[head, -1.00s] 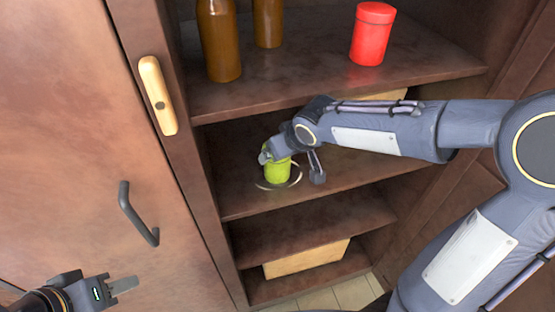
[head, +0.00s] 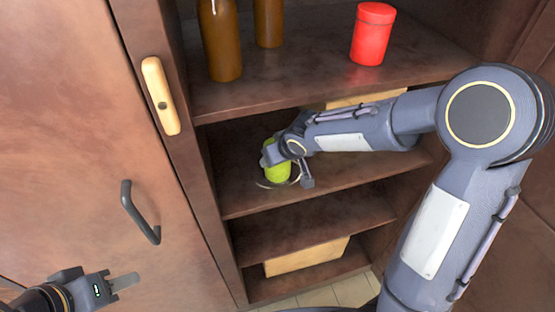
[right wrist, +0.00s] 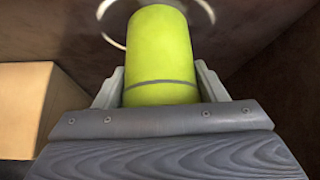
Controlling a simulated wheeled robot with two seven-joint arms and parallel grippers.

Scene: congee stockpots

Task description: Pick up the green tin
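The green tin (head: 278,172) stands on the middle shelf (head: 235,200) of the cabinet, within a thin pale ring. My right gripper (head: 289,168) reaches in from the right with its fingers on either side of the tin. In the head view a gap shows between the tin and the right-hand finger. In the right wrist view the green tin (right wrist: 160,55) fills the space between the fingers of my right gripper (right wrist: 160,85). My left gripper (head: 123,284) is at the lower left, away from the tin; its finger opening is not clear.
The upper shelf (head: 290,92) holds two brown bottles (head: 220,40) (head: 268,22) and a red canister (head: 372,35). Cardboard-coloured boxes (head: 305,257) (right wrist: 30,100) sit lower and beside the tin. A closed door with a dark handle (head: 139,212) is at left.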

